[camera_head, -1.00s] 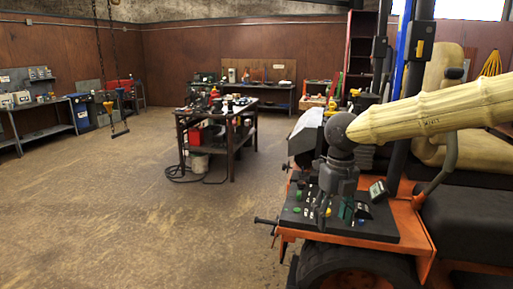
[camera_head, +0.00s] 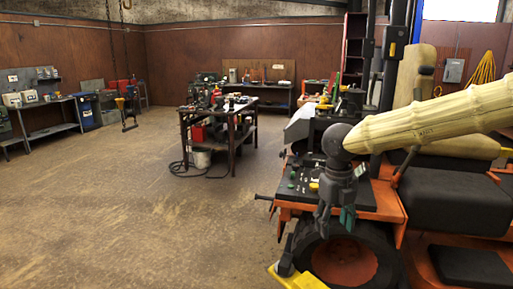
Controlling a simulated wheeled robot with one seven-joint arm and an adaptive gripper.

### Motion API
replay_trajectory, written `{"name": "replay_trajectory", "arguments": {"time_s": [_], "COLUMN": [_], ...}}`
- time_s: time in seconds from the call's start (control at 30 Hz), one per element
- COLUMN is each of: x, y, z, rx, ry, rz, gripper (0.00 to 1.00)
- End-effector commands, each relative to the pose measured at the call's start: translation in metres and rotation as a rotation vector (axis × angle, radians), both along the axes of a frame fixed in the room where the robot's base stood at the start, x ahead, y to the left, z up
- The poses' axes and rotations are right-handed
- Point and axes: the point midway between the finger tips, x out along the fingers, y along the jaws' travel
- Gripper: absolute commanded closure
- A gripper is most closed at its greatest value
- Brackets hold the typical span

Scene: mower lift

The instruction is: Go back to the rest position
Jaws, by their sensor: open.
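My gripper (camera_head: 332,222) hangs from the end of my yellow-sleeved arm, right of centre, with its fingers pointing down. Its fingers are apart, and no held object shows between them. In the picture it overlaps the front edge of the orange mower (camera_head: 388,207) and the top of its front wheel (camera_head: 345,262). I cannot tell how far it is from them. The mower's dark control panel (camera_head: 385,203) with small coloured parts is partly hidden behind my gripper.
A yellow lift part (camera_head: 292,279) shows by the wheel. The dark work table (camera_head: 238,113) with tools stands in mid-room, a cable beside it on the floor. Wall benches (camera_head: 50,130) line the left. The floor (camera_head: 150,220) at left is clear.

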Motion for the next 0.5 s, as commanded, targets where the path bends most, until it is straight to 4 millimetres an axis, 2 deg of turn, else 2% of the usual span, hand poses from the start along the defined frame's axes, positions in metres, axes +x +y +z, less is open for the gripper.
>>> {"name": "replay_trajectory", "arguments": {"time_s": [0.37, 0.5], "x": [0.003, 0.001], "y": [-0.024, -0.037], "z": [-0.084, -0.132], "rx": [-0.176, -0.269], "ry": [-0.010, -0.008], "rz": [0.196, 0.334], "gripper": [0.44, 0.44]}}
